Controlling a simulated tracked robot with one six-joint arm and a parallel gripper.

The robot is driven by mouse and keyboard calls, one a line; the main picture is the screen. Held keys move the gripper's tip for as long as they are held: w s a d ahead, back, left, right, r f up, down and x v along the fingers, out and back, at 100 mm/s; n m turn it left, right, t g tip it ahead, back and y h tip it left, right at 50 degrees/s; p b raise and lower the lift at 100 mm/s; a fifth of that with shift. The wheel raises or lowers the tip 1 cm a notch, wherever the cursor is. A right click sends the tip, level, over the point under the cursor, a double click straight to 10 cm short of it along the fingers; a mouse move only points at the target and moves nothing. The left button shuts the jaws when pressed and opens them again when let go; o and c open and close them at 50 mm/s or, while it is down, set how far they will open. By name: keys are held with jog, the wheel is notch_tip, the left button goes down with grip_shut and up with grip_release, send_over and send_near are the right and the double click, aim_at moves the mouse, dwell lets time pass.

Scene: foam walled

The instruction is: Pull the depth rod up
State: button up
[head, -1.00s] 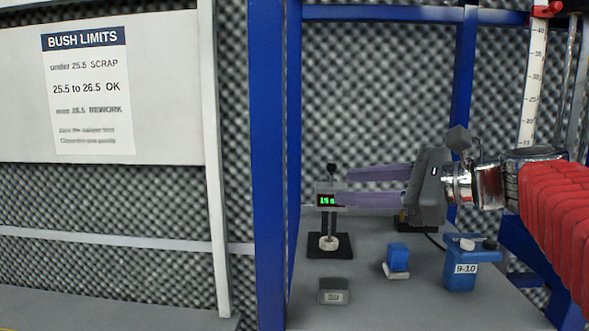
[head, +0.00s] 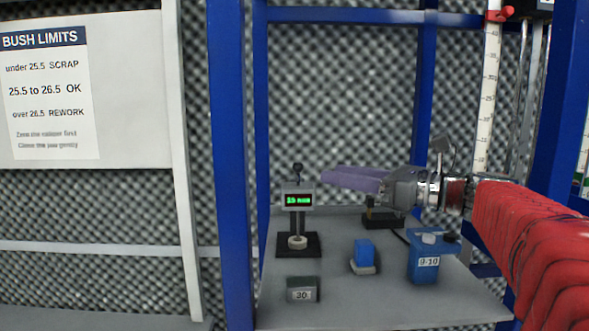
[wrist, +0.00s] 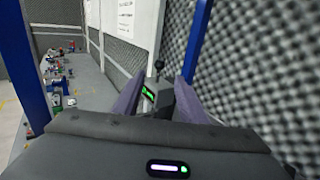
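The depth gauge stands upright on a black base (head: 298,245). It has a grey head with a green-lit display (head: 298,200) whose digits I cannot read surely. A dark knob (head: 298,168) tops the rod above the head. A pale ring (head: 297,242) sits on the base around or under the rod's foot. My gripper (head: 323,176) is right of the knob, its purple fingers pointing left at about knob height and apart from it. In the wrist view my gripper (wrist: 158,84) has spread fingers, with the knob (wrist: 159,66) and display (wrist: 148,93) beyond, between them. It holds nothing.
On the grey bench (head: 380,305) are a block marked 30 (head: 302,290), a blue block on a pale foot (head: 363,255), a blue box marked 9-10 (head: 424,262) and a dark item (head: 382,217) behind. A blue post (head: 230,170) stands left, foam walls behind.

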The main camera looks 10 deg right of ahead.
aim_at(303, 169)
jog(key=x, duration=1)
jog(key=shift+w+a, duration=0.25)
jog(key=shift+c, duration=0.7)
grip_shut()
